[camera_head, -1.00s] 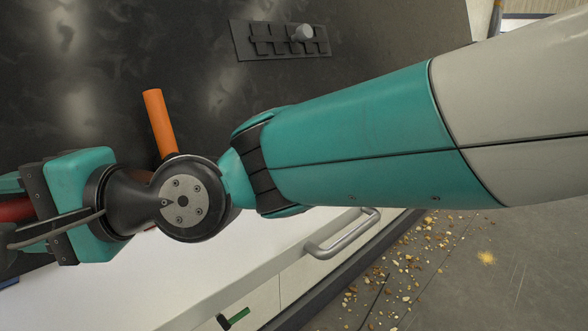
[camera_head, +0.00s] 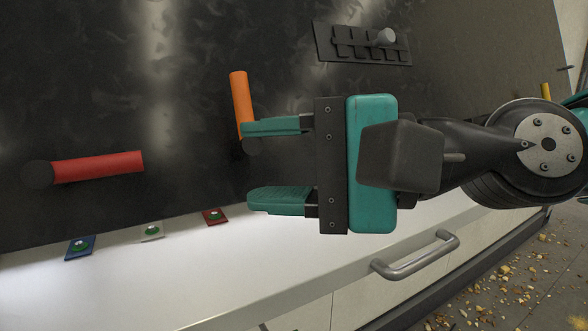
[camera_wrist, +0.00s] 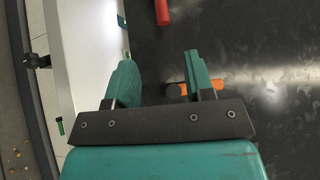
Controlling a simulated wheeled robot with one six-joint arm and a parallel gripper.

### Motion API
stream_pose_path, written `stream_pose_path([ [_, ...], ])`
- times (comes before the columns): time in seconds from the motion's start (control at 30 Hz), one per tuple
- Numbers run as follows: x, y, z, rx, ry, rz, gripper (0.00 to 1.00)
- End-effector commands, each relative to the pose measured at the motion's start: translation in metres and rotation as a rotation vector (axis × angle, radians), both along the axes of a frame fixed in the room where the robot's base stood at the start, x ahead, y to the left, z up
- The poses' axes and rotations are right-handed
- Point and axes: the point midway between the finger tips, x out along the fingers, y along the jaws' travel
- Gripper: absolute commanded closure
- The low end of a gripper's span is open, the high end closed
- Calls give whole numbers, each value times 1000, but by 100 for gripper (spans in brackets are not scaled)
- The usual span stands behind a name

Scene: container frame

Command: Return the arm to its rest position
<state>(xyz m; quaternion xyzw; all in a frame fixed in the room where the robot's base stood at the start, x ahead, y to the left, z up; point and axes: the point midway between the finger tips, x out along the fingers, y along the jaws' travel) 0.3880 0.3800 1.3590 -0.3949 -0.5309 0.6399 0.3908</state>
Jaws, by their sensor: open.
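My gripper (camera_head: 278,163) is open and empty in the middle of the head view, its teal fingers pointing left. It hangs in front of the dark wall panel and the white counter. In the wrist view my gripper (camera_wrist: 160,80) shows its two fingers spread with nothing between them. My arm reaches in from the right edge of the head view, with the wrist joint at the right.
An orange handle (camera_head: 241,100) is just behind the upper finger in the picture. A red handle (camera_head: 98,166) is at left. A slotted rack (camera_head: 362,45) is on the panel. Several coloured button plates lie on the white counter (camera_head: 150,285). A drawer handle (camera_head: 415,258) juts out. Debris covers the floor.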

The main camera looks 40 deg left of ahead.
Motion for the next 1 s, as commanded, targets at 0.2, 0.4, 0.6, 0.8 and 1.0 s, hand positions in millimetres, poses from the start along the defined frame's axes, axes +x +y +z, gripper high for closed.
stream_pose_path([
  [0.2,0,0,0,0,0,0,52],
  [0.4,0,0,0,0,0,0,52],
  [0.6,15,-21,-13,-54,-123,-52,52],
  [0.8,54,-128,-78,-363,-544,-134,52],
  [1.0,46,-254,-143,-715,-775,-30,52],
])
